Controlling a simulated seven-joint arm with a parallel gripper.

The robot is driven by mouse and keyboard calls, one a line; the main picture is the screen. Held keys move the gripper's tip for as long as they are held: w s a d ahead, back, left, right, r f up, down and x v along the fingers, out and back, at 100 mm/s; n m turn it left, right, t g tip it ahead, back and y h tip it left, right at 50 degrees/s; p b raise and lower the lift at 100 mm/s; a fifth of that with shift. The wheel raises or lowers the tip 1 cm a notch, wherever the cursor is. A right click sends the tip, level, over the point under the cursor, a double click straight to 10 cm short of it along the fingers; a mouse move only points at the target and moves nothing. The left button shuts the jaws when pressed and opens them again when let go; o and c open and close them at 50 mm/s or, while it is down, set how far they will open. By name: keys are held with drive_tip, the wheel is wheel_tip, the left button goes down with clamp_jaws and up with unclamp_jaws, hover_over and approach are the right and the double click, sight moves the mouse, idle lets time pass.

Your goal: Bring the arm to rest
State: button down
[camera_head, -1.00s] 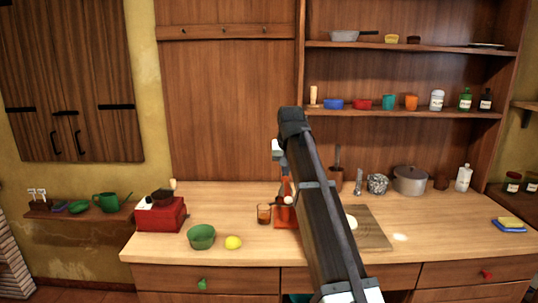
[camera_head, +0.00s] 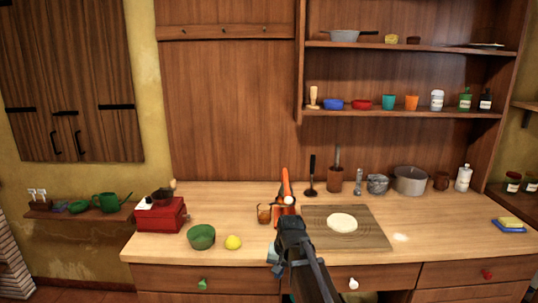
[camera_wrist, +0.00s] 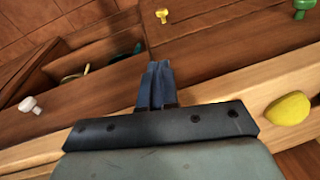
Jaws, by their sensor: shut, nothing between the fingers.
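My arm reaches in from the bottom of the head view, folded low in front of the counter (camera_head: 450,229). My gripper shows in the wrist view (camera_wrist: 158,75), with its two dark fingers together and nothing between them. It is above the counter's front edge and points down toward the drawer fronts. In the head view the fingers are mostly hidden by my own wrist.
A yellow lemon (camera_head: 233,242) and a green bowl (camera_head: 201,237) stand left of my arm. An orange-red object (camera_head: 286,188) and an amber glass (camera_head: 264,214) stand behind it. A board (camera_head: 370,237) with a white round piece (camera_head: 341,222) lies right. An open drawer (camera_wrist: 85,62) shows below.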

drive_tip(key=s+d+f+g, duration=0.1)
drive_tip(key=s+d+f, duration=0.2)
drive_tip(key=s+f, duration=0.45)
drive_tip(key=s+d+f+g+h, duration=0.1)
drive_tip(key=s+d+f+g, duration=0.2)
drive_tip(key=f, duration=0.8)
drive_tip(key=s+d+f, duration=0.2)
drive_tip(key=s+f, duration=0.4)
drive_tip(key=f, duration=0.3)
drive_tip(key=s+d+f+g, duration=0.1)
drive_tip(key=s+d+f, duration=0.1)
drive_tip(key=s+f, duration=0.3)
drive_tip(key=s+d+f+n+g, duration=0.1)
drive_tip(key=s+f, duration=0.4)
drive_tip(key=s, duration=0.9)
drive_tip(key=s+d+f+g, duration=0.2)
drive_tip(key=s+f, duration=0.4)
drive_tip(key=s, duration=0.4)
drive_tip(key=shift+s+d+h, duration=0.25)
drive_tip(key=shift+d+h, duration=0.05)
drive_tip(key=shift+d, duration=0.15)
